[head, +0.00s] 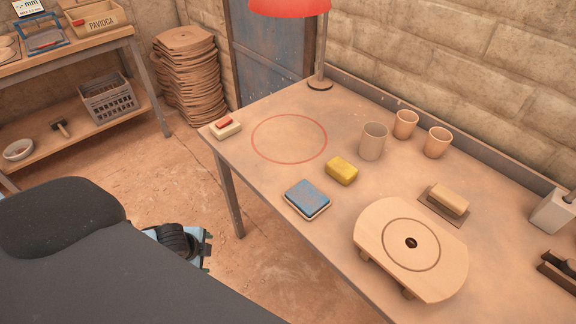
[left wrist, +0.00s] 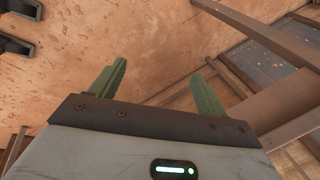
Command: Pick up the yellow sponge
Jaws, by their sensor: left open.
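The yellow sponge (head: 342,171) lies flat on the workbench (head: 270,185), right of the blue-topped pad and in front of a grey cup. Nothing touches it. My left gripper (left wrist: 162,72) shows in the left wrist view with its two green fingers apart and nothing between them. Bare floor shows beyond the fingers. In the head view, part of my arm hangs low at the left, off the bench and well away from the sponge. The sponge is not visible in the left wrist view. My right gripper is in neither view.
A blue-topped pad (head: 307,197) lies near the bench's front edge. A grey cup (head: 373,141) and two terracotta cups (head: 405,124) stand behind the sponge. A round wooden board (head: 440,262) is at the right, a red lamp (head: 290,6) at the back. The red-ringed area is empty.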

